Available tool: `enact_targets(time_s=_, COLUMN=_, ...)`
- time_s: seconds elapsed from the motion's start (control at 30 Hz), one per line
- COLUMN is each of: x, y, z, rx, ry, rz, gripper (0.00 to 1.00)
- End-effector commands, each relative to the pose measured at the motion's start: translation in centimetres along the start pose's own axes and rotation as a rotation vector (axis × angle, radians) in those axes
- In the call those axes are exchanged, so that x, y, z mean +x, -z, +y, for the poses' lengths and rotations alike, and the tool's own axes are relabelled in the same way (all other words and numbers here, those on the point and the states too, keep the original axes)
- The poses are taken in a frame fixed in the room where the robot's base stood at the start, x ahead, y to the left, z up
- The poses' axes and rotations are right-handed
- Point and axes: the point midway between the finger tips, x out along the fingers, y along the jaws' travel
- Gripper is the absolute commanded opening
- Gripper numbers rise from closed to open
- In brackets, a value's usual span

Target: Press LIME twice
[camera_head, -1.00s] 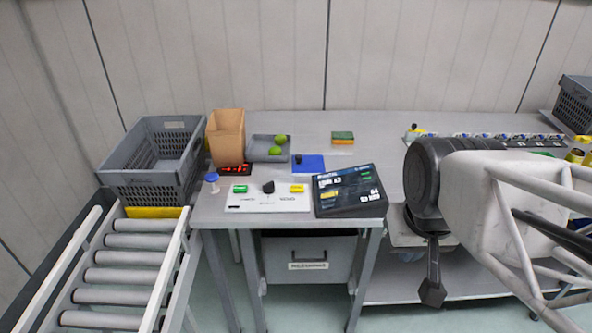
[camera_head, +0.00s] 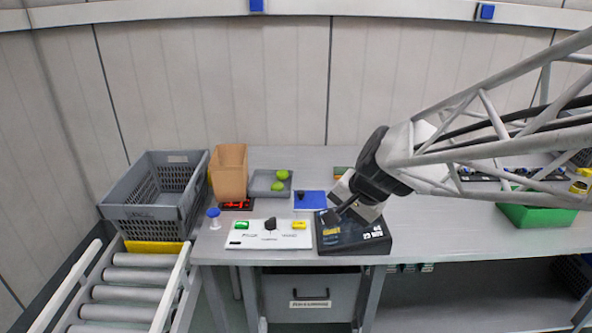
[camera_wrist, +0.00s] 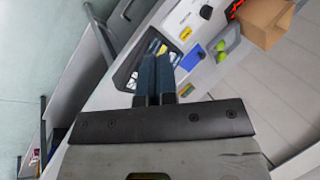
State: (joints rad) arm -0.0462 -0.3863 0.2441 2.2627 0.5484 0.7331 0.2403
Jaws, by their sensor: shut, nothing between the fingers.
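The black terminal (camera_head: 352,244) with a lit screen lies at the front edge of the table. White text and a yellow patch show on it, but the lettering is too small to read, so I cannot tell which key says LIME. My gripper (camera_head: 333,214) is shut and empty, over the upper left part of the terminal, and the arm hides its top right. I cannot tell whether the fingertips touch it. In the wrist view, the two blue-grey fingers (camera_wrist: 155,76) lie together in front of the terminal (camera_wrist: 128,74) and cover part of its screen.
Left of the terminal is a white panel (camera_head: 268,240) with a green button, a black knob and a yellow button. Behind lie a blue mat (camera_head: 312,202) and a grey tray (camera_head: 258,190) with two green limes (camera_head: 281,174). A brown box (camera_head: 229,172) and a grey crate (camera_head: 145,213) stand left.

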Motion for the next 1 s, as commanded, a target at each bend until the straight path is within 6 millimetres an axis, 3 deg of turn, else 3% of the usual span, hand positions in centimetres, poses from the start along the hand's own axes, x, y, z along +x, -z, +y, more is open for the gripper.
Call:
enact_targets(time_s=0.5, x=8.6, y=7.9, z=-7.4, rx=0.431, ry=0.175, rz=-0.017, gripper=0.00)
enact_targets(time_s=1.0, x=18.5, y=14.9, z=-11.7, rx=0.869, ry=0.286, rz=-0.022, gripper=0.00)
